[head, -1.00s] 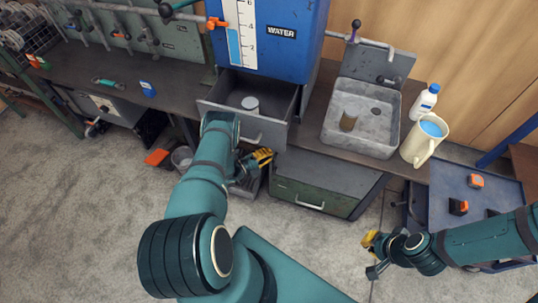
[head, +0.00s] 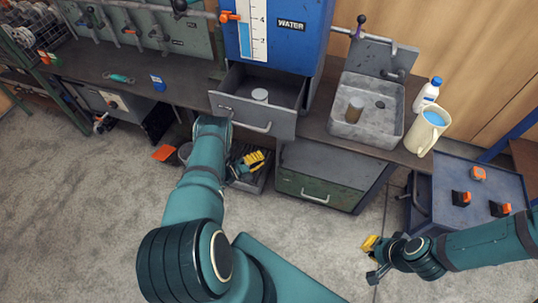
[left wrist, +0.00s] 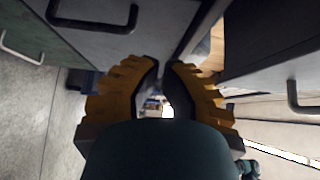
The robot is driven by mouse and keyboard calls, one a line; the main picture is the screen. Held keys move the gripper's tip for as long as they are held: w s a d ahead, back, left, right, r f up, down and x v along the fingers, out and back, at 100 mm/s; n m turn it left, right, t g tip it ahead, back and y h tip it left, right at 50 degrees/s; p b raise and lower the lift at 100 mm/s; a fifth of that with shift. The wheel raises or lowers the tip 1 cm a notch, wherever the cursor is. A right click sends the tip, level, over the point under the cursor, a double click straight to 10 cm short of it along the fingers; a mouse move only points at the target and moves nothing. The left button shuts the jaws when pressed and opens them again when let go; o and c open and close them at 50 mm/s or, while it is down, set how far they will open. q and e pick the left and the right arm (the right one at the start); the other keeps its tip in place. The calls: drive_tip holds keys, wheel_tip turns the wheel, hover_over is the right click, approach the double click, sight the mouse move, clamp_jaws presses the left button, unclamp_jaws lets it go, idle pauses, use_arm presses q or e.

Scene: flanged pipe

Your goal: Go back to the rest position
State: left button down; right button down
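My left arm reaches forward in the head view, and its gripper (head: 250,160) hangs low in front of the bench, below the open grey drawer (head: 253,119). Its yellow fingers show close together in the left wrist view (left wrist: 161,78), with nothing seen between them; it looks shut and empty. My right gripper (head: 371,259) is at the lower right of the head view, over the floor and left of the blue cart. Its fingers are apart and nothing shows between them.
The open drawer, with a pale round item (head: 260,95), juts out under the blue water tank (head: 277,40). A green cabinet (head: 318,189) stands right of my left gripper. The blue cart (head: 485,180) carries several orange-and-black items.

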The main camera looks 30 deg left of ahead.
use_arm(q)
drive_tip(key=shift+v, duration=2.1)
drive_tip(key=shift+w+a, duration=0.1)
drive_tip(key=shift+a, duration=0.1)
